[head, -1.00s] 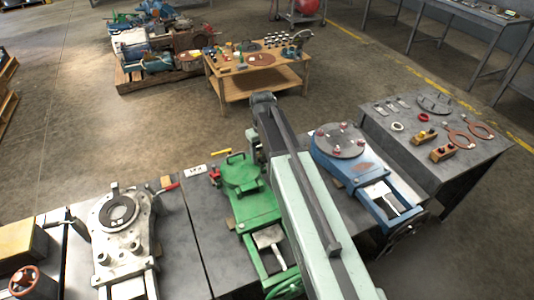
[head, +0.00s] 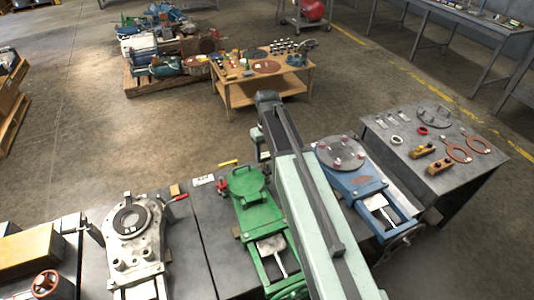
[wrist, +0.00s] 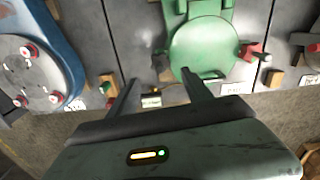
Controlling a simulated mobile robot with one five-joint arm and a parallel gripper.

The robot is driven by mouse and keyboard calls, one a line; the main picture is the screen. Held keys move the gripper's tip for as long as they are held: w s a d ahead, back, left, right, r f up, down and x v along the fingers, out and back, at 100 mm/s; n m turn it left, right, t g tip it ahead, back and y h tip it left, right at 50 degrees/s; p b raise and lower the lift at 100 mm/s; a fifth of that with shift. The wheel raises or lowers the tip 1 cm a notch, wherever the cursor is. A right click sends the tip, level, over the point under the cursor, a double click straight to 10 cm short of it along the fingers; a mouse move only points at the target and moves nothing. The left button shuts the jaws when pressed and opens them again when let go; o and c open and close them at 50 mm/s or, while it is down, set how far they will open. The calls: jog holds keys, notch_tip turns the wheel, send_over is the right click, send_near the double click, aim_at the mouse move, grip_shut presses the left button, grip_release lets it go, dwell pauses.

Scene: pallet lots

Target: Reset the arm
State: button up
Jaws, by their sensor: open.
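My arm (head: 305,200) reaches forward across the head view, over the dark benches between a green machine and a blue one. My gripper (wrist: 159,77) shows in the wrist view with two dark fingers spread apart and nothing between them. The green machine's round cover (wrist: 205,47) lies beyond the fingers, near the right one. In the head view my fingertips are hidden or too small to make out.
The green machine (head: 260,222) and blue machine (head: 372,188) flank the arm; a pale grey one (head: 135,245) stands left. A grey table (head: 470,175) with flat parts is at right. A wooden table (head: 235,95) stands ahead, with open floor (head: 110,140) left of it.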

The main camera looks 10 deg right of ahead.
jog(key=s+d+r+m+p, duration=0.1)
jog(key=s+m, duration=0.2)
jog(key=s, duration=1.1)
jog(key=shift+s+d+r, duration=0.25)
jog(key=shift+s, duration=0.15)
